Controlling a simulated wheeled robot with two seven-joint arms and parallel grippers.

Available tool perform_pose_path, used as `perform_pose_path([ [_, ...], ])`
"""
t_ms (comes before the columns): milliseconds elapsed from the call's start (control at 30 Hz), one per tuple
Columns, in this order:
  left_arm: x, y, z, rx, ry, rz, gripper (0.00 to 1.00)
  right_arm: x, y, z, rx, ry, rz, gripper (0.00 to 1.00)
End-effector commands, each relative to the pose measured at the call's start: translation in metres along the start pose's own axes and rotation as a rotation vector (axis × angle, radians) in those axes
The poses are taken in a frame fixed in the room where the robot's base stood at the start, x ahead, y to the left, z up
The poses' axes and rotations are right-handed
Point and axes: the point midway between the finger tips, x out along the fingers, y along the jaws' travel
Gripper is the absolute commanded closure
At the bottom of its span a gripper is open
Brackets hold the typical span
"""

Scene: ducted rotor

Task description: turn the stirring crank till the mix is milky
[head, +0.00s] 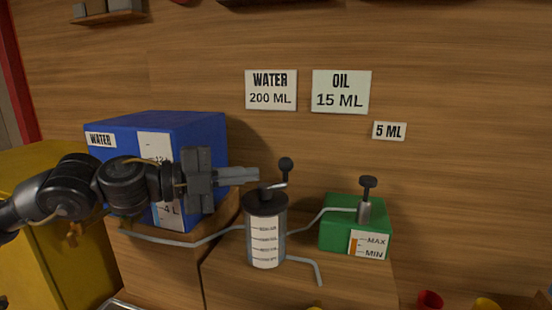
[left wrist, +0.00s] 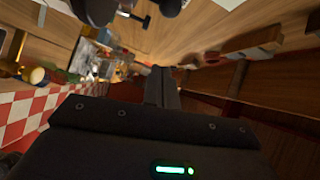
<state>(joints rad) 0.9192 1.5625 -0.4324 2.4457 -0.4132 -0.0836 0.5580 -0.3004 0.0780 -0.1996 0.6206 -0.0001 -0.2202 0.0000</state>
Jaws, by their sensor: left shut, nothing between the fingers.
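The mixing vessel (head: 281,242) is a grey cylinder with a dark lid and a white graduated label. It stands on a wooden block. The stirring crank (head: 286,164) rises from the lid as a bent rod with a dark round knob, at the lid's right side. My left gripper (head: 256,174) is shut and empty, its fingers pointing right, just left of the crank knob and above the lid. They look apart from the knob. The left wrist view shows its dark fingers (left wrist: 162,88). The mix's colour cannot be made out. My right gripper is not in view.
A blue water tank (head: 205,135) stands behind my left arm. A green box (head: 334,235) with a dark-knobbed plunger stands right of the vessel. Grey pipes join both to the vessel, and an outlet pipe (head: 317,272) bends down in front. Wall signs read water 200 ML, oil 15 ML, 5 ML.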

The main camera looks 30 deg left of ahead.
Motion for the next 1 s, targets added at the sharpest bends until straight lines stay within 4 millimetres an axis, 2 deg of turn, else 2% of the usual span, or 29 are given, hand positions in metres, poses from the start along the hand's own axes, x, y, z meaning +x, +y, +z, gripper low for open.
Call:
perform_pose_path([
  [33, 0.008, -0.007, -0.003, -0.003, 0.007, -0.004, 1.00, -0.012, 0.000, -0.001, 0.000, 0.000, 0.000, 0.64],
  [100, 0.019, -0.007, -0.004, -0.001, 0.008, -0.002, 1.00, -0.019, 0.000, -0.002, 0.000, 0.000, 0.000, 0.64],
  [400, 0.072, -0.004, -0.002, -0.001, 0.006, 0.000, 1.00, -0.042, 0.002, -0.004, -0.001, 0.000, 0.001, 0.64],
  [500, 0.073, 0.000, 0.018, -0.002, -0.002, 0.002, 1.00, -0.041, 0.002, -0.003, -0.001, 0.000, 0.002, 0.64],
  [633, 0.076, -0.001, 0.030, -0.002, 0.000, 0.001, 1.00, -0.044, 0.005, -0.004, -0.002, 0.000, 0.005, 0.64],
  [1000, 0.078, 0.000, 0.038, 0.001, 0.002, 0.000, 1.00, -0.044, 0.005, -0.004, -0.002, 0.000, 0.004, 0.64],
])
